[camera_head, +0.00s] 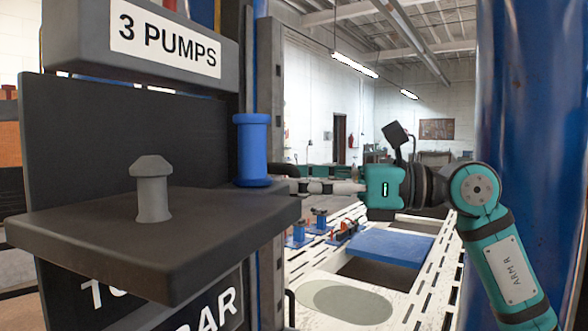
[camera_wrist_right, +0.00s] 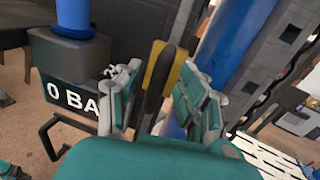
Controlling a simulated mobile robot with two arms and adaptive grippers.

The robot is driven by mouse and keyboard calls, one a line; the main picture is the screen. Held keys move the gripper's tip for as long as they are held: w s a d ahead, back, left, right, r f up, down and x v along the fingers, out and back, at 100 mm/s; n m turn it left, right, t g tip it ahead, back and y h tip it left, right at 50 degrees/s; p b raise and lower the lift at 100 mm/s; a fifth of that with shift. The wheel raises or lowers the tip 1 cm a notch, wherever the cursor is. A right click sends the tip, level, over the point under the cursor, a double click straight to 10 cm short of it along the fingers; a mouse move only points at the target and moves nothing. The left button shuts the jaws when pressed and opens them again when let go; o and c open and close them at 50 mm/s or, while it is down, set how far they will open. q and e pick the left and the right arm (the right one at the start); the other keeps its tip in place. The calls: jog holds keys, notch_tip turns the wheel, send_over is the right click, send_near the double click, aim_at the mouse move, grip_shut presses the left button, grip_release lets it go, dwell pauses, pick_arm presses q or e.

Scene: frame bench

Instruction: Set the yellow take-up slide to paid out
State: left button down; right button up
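The yellow slide (camera_wrist_right: 174,70), a yellow block beside a black curved strap (camera_wrist_right: 153,85), shows in the right wrist view between the fingers of my right gripper (camera_wrist_right: 160,92). The fingers stand apart on either side; a gap shows between the strap and the right finger, and I cannot tell whether either finger touches. In the head view my right gripper (camera_head: 298,187) points left, beside the blue upright, and the yellow slide is hidden there. The slide's setting cannot be read. My left gripper is not in view.
A dark stand with a "3 PUMPS" sign (camera_head: 165,42), a shelf (camera_head: 150,240) and a grey knob (camera_head: 152,188) fills the left. A blue spool (camera_head: 252,150) stands at the shelf's edge. A large blue column (camera_head: 530,120) is at right. A white slotted bench (camera_head: 420,285) lies below.

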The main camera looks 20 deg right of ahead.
jog(key=shift+x, duration=0.8)
grip_shut()
jog(key=shift+f, duration=0.1)
